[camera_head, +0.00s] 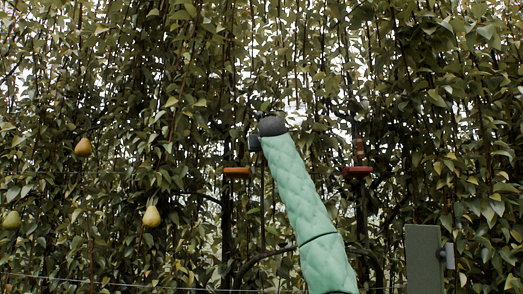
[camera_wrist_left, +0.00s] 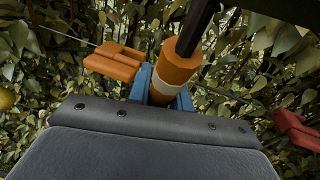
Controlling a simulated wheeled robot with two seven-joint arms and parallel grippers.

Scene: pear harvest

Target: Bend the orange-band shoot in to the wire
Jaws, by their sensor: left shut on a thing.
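The shoot is a dark stem (camera_wrist_left: 198,28) with an orange band (camera_wrist_left: 175,72) that has a pale stripe, in the left wrist view. My left gripper (camera_wrist_left: 161,88) has its blue fingers on both sides of the band, shut on it. An orange clip (camera_wrist_left: 116,62) is just left of the fingers, on the thin wire (camera_wrist_left: 65,36). The clip also shows in the head view (camera_head: 237,172). In the head view my green-sleeved arm rises at the middle, and its gripper and the banded shoot cannot be made out. My right gripper is not in view.
A red clip (camera_wrist_left: 297,130) is at the right of the wrist view, and in the head view (camera_head: 357,171) right of my arm. Pears hang at the left, one low (camera_head: 151,216) and one higher (camera_head: 83,147). Dense leaves fill the background.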

